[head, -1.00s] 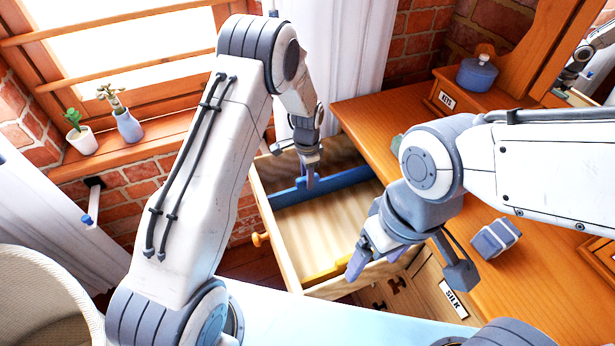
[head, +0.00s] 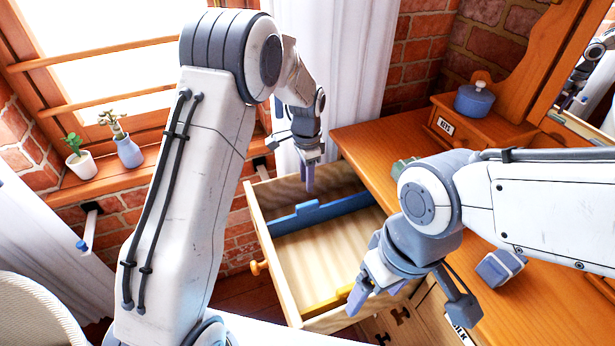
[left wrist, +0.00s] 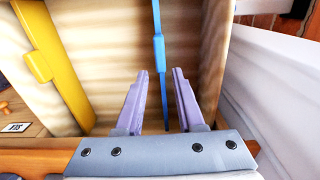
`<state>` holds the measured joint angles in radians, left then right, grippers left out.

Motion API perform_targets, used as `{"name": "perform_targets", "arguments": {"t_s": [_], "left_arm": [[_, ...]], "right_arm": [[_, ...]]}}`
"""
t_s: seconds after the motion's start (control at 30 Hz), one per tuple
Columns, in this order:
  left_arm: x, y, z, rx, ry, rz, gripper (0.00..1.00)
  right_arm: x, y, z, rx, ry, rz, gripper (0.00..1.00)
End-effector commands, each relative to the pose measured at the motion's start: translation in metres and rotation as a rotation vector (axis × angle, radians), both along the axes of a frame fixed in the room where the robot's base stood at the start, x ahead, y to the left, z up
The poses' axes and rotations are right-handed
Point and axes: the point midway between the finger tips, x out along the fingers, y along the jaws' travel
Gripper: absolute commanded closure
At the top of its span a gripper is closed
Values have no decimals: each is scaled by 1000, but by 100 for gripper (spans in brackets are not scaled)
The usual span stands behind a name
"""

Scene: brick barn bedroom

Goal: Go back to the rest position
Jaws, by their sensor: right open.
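My left gripper (head: 308,188) is at the far part of the open drawer (head: 263,225), just above the blue divider (head: 345,207). In the left wrist view its two purple fingers (left wrist: 160,100) stand apart. The blue divider (left wrist: 160,50) lies below and appears between them, with no visible contact. My right gripper (head: 375,298) is open at the drawer's near right corner, close to the yellow divider (head: 328,303). Its fingers are partly hidden by its own body. The yellow divider also shows at the left of the left wrist view (left wrist: 50,60).
A white curtain (head: 335,70) hangs behind. Two potted plants (head: 128,150) stand on the window sill.

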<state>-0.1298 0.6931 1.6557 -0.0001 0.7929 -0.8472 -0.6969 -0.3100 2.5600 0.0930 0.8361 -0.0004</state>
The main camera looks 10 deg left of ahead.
Motion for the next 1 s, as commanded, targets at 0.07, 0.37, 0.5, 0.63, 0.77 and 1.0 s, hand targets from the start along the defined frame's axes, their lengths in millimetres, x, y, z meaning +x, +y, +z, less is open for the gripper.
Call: {"name": "perform_targets", "arguments": {"t_s": [0.07, 0.37, 0.5, 0.63, 0.77, 1.0], "left_arm": [[0, 0, 0, 0, 0, 0, 62], [-27, -27, 29, -9, -10, 28, 62], [-89, -66, 72, -28, -17, 91, 62], [-163, -89, 103, -49, -15, 163, 62], [-234, -93, 119, -68, -7, 232, 62], [-314, -81, 120, -87, 11, 320, 62]], "right_arm": [[0, 0, 0, 0, 0, 0, 19], [0, 0, 0, 0, 0, 0, 19], [0, 0, 0, 0, 0, 0, 19], [0, 0, 0, 0, 0, 0, 19], [0, 0, 0, 0, 0, 0, 19], [0, 0, 0, 0, 0, 0, 19]]}}
